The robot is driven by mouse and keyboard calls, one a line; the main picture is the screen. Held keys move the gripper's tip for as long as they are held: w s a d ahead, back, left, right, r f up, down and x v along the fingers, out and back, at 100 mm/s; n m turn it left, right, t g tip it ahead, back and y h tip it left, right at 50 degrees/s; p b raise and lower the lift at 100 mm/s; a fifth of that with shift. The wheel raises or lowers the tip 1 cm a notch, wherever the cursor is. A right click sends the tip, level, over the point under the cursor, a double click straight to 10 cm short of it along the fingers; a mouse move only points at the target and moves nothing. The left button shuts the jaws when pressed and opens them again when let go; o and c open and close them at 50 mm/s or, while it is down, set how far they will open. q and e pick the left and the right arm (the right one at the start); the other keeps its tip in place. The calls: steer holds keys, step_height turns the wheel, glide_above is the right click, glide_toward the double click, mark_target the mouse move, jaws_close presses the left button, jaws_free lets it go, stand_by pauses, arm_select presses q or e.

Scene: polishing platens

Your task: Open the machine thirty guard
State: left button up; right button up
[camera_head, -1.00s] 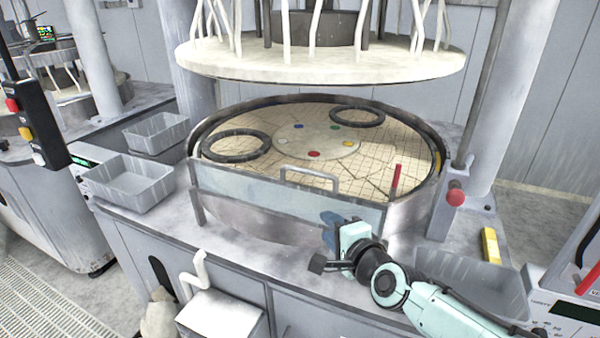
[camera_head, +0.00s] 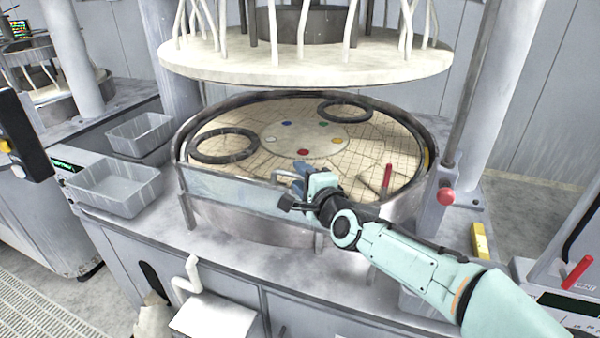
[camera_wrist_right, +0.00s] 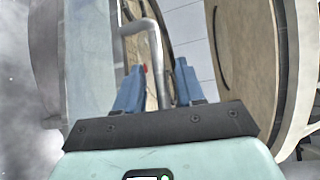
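The guard (camera_head: 225,190) is a low, clear, bluish panel across the front of the round polishing basin. It stands upright, with a grey bar handle (camera_head: 281,176) on it. My right gripper (camera_head: 301,172) is at the handle and covers much of it in the head view. In the right wrist view, the handle (camera_wrist_right: 155,50) runs between the two blue fingers of my right gripper (camera_wrist_right: 160,88). The fingers are apart, with gaps on both sides of the bar. The panel (camera_wrist_right: 92,60) also shows left of the handle there. My left gripper is not in view.
The platen (camera_head: 265,155) carries two dark rings (camera_head: 222,146) and a red-handled tool (camera_head: 387,178). A pale upper disc (camera_head: 300,68) with hoses hangs above. A red button (camera_head: 445,196) is right of the basin. Grey bins (camera_head: 115,188) stand on the left.

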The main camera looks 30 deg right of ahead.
steer(key=shift+w+f, duration=0.1)
steer(key=shift+w, duration=0.45)
